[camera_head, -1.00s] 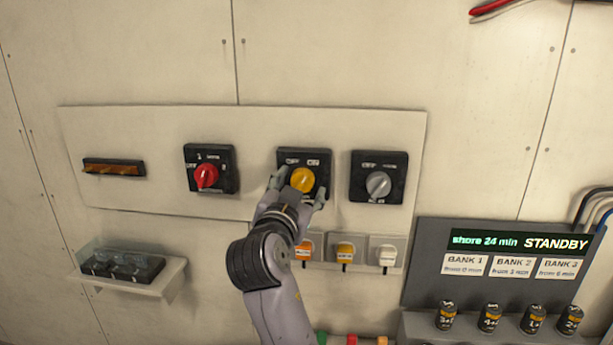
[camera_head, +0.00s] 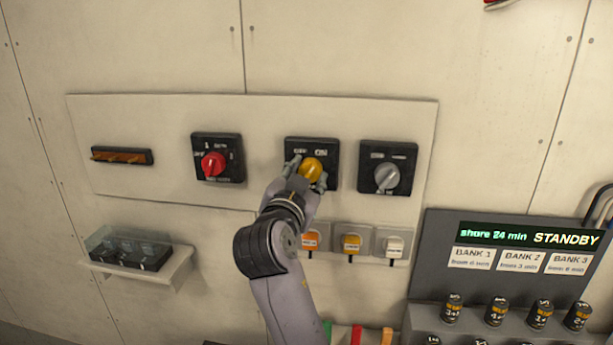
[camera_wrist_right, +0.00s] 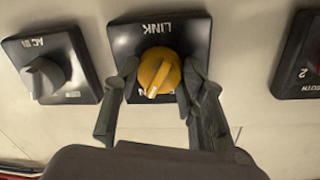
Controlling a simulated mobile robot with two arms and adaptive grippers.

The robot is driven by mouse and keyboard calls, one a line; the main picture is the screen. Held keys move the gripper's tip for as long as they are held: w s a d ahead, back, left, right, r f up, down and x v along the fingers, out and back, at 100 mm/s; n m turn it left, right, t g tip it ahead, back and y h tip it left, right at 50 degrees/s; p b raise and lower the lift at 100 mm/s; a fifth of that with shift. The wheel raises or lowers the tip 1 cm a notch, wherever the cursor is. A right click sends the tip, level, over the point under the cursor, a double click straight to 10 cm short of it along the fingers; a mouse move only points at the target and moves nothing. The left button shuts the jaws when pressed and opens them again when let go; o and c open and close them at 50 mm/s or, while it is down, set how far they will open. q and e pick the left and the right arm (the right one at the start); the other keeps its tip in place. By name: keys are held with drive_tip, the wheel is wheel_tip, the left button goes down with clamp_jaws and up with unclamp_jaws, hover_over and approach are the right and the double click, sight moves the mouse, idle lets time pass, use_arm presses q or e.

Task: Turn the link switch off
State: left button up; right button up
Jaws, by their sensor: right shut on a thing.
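The link switch (camera_head: 330,150) is a black square plate with a round yellow knob (camera_head: 312,167) on the wall panel. My right gripper (camera_head: 307,173) reaches up from below and is shut on the yellow knob, one finger on each side. In the right wrist view, turned upside down, the plate reads LINK (camera_wrist_right: 170,27). There the knob's white mark (camera_wrist_right: 154,84) points down and slightly left, towards lettering partly hidden by the knob and fingers. My left gripper is not in view.
A red-knobbed switch (camera_head: 214,164) is left of it and a grey-knobbed switch (camera_head: 387,178) close on its right. Small tagged sockets (camera_head: 352,243) sit below. A display box (camera_head: 520,237) reading STANDBY is at lower right, a small shelf (camera_head: 165,270) at lower left.

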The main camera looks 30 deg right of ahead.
drive_tip(key=shift+c, duration=1.3)
drive_tip(key=shift+n, duration=0.3)
drive_tip(key=n+p, duration=0.1)
drive_tip(key=n, duration=0.3)
drive_tip(key=n+p, duration=0.1)
drive_tip(key=n, duration=0.3)
drive_tip(key=shift+t+p, duration=0.3)
drive_tip(key=shift+p, duration=0.1)
drive_tip(key=shift+n+p, duration=0.95)
drive_tip(key=shift+n, duration=0.95)
drive_tip(key=o, duration=1.1)
drive_tip(key=shift+f, duration=0.1)
